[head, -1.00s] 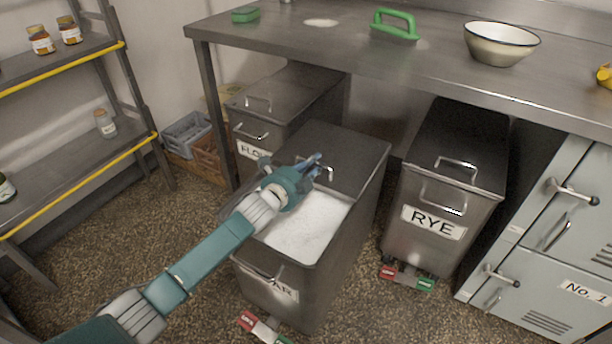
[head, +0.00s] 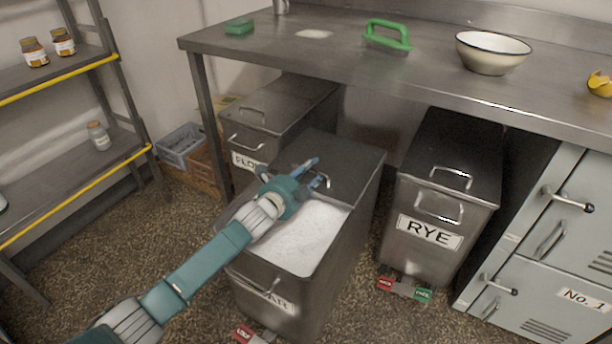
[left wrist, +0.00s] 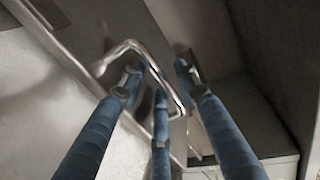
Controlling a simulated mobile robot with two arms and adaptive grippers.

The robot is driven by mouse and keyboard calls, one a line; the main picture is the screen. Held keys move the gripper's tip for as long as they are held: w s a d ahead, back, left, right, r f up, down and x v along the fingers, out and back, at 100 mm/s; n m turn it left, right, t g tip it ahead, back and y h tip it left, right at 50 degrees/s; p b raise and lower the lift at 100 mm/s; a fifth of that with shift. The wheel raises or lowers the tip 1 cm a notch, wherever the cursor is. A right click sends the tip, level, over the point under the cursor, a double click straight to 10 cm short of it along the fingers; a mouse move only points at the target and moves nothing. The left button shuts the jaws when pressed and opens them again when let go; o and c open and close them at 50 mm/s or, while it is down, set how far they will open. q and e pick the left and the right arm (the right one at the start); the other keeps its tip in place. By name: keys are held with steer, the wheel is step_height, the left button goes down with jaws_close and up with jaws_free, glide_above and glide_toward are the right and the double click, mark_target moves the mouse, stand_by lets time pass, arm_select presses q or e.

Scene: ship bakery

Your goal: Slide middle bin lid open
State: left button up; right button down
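The middle bin (head: 345,255) is a steel bin on the floor, its label partly hidden by my left arm. Its dark lid (head: 345,160) is slid toward the back, leaving the front part open with white contents (head: 305,235) showing. My left gripper (head: 312,172) is over the lid's front part at its wire handle (head: 325,180). In the left wrist view, the handle (left wrist: 155,68) passes between the blue fingers (left wrist: 158,78), which stand apart around it. Whether they touch it I cannot tell. My right gripper is not in view.
A flour bin (head: 275,105) stands behind left and a rye bin (head: 450,180) to the right. A steel table (head: 400,85) overhangs the bins' back parts. Shelves (head: 75,180) are at left and grey lockers (head: 545,245) at right. Open floor (head: 130,240) lies at left.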

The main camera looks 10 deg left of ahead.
arm_select(q)
steer(key=v, duration=1.2)
